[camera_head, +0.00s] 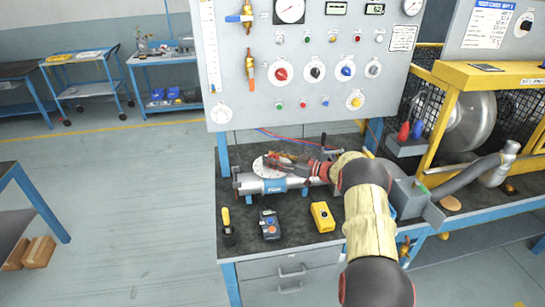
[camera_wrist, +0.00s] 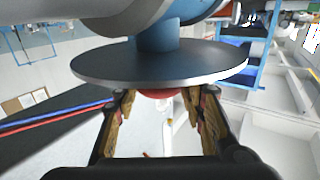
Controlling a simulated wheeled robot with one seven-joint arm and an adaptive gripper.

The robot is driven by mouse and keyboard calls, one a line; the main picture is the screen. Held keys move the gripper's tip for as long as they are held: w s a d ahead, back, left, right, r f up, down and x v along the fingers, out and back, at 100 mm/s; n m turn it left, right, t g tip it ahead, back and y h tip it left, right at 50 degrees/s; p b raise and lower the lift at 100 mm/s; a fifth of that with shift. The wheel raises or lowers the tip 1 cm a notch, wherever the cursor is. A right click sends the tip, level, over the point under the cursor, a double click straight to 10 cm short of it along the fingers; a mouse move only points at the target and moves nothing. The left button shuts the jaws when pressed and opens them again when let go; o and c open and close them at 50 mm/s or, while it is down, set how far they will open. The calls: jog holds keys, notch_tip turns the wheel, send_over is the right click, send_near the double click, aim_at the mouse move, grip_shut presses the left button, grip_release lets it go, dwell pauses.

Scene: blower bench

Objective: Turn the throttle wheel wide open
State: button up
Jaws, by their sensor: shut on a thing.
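The throttle wheel is a round, pale grey disc (camera_head: 262,171) on top of a metal pipe body (camera_head: 262,186) with a blue band, on the bench. In the wrist view the wheel (camera_wrist: 160,62) spans the upper middle, seen nearly edge-on, with a blue stem (camera_wrist: 158,38) behind it. My gripper (camera_head: 285,160) reaches in from the right, over the wheel. In the wrist view my gripper (camera_wrist: 158,98) has its fingers on both sides of a red knob (camera_wrist: 158,93) at the wheel's face and is shut on it. The fingers partly hide the knob. The wheel's angle cannot be told.
A gauge panel (camera_head: 230,85) stands behind the bench. A yellow-handled tool (camera_head: 227,226), a dark handheld device (camera_head: 269,224) and a yellow meter (camera_head: 322,216) lie in front of the pipe. The yellow blower guard (camera_head: 480,75) stands to the right.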

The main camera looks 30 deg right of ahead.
jog(key=shift+w+r, duration=0.1)
jog(key=shift+r, duration=0.05)
dwell(0.3)
jog(key=o, duration=1.2)
jog(key=v, duration=1.2)
jog(key=shift+d, duration=0.1)
